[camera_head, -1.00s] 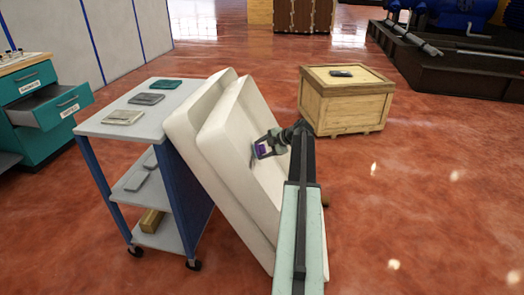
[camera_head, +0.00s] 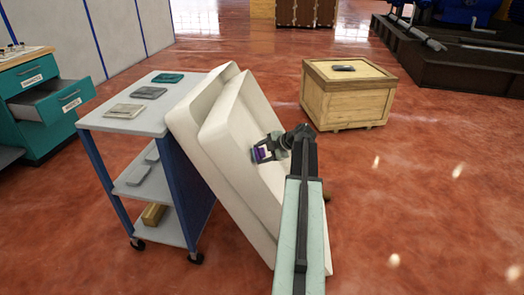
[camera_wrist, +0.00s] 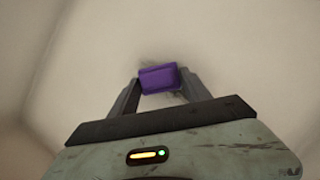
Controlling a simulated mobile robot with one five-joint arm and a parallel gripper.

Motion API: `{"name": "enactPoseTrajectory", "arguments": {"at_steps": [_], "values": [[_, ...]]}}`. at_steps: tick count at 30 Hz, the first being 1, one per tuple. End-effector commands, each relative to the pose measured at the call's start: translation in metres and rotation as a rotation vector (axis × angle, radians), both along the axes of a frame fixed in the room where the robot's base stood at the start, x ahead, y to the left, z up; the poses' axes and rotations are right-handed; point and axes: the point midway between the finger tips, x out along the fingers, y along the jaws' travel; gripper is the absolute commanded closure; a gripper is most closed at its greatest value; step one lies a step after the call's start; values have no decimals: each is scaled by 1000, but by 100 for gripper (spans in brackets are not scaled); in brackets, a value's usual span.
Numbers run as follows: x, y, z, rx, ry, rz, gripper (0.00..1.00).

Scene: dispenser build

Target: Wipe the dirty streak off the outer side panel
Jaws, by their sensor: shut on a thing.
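Two large off-white panels with raised rims lean against a cart. The outer side panel (camera_head: 225,150) is the front one, facing my arm. My gripper (camera_head: 262,153) is shut on a small purple block (camera_head: 258,155), perhaps a sponge, at the panel's recessed face. In the wrist view the purple block (camera_wrist: 159,78) sits between my fingertips, against or very close to the panel surface (camera_wrist: 230,50). A faint dark smudge (camera_wrist: 146,63) shows just above the block, and grey marks show by its lower right corner. The block hides the surface behind it.
A teal drawer cabinet (camera_head: 35,85) is at far left. Red floor is clear at right.

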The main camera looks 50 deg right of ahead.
Motion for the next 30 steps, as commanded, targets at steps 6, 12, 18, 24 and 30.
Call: {"name": "enactPoseTrajectory", "arguments": {"at_steps": [6,12,18,24,30], "values": [[0,7,0,5,-2,6,77],[-10,21,1,6,-2,6,77],[-22,37,1,6,-1,7,77],[-23,38,1,6,-1,7,77],[-32,50,1,6,-1,7,77]]}}
